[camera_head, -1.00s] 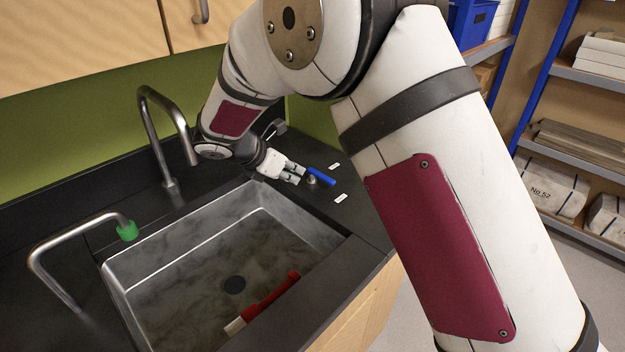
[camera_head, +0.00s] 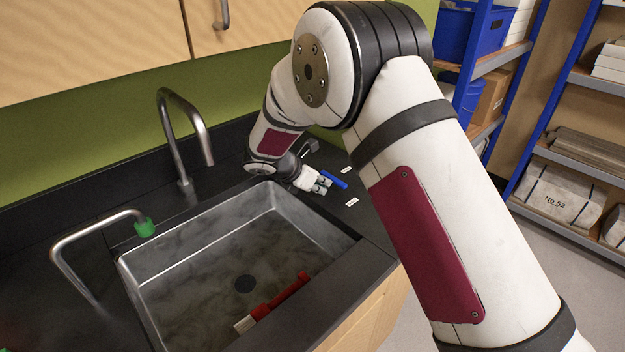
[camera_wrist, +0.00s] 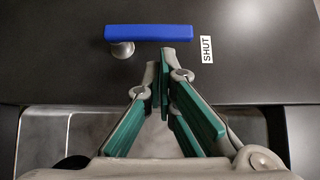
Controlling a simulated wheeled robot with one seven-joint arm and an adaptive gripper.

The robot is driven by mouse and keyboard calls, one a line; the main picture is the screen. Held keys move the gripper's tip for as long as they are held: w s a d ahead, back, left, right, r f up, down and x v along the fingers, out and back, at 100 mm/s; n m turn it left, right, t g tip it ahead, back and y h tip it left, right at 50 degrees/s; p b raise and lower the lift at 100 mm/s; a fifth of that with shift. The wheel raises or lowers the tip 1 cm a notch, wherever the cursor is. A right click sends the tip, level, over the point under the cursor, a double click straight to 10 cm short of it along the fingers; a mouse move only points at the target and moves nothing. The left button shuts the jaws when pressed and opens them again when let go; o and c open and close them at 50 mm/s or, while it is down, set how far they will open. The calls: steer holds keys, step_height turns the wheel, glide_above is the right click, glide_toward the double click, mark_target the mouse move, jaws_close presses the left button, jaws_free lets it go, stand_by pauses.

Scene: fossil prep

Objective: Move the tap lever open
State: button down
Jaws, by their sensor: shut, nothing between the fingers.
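The tap lever is a blue bar (camera_head: 334,179) on a short silver post, on the black worktop right of the sink. In the wrist view the lever (camera_wrist: 148,33) lies crosswise, its post (camera_wrist: 122,50) under its left end. Its right end points towards a white label reading SHUT (camera_wrist: 207,49). My gripper (camera_head: 322,185) is low over the worktop beside the lever, hiding the post in the head view. In the wrist view my gripper's fingertips (camera_wrist: 160,72) are together and empty, just short of the lever's side. I cannot tell whether they touch it.
The steel sink (camera_head: 140,285) holds a red-handled brush (camera_head: 275,302). A tall tap (camera_head: 185,130) and a bent pipe with a green tip (camera_head: 145,228) stand around it. Two white labels, at the back (camera_head: 346,170) and front (camera_head: 351,202), flank the lever. Shelves (camera_head: 560,150) stand at right.

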mark_target(341, 183)
steer(key=shift+x, duration=1)
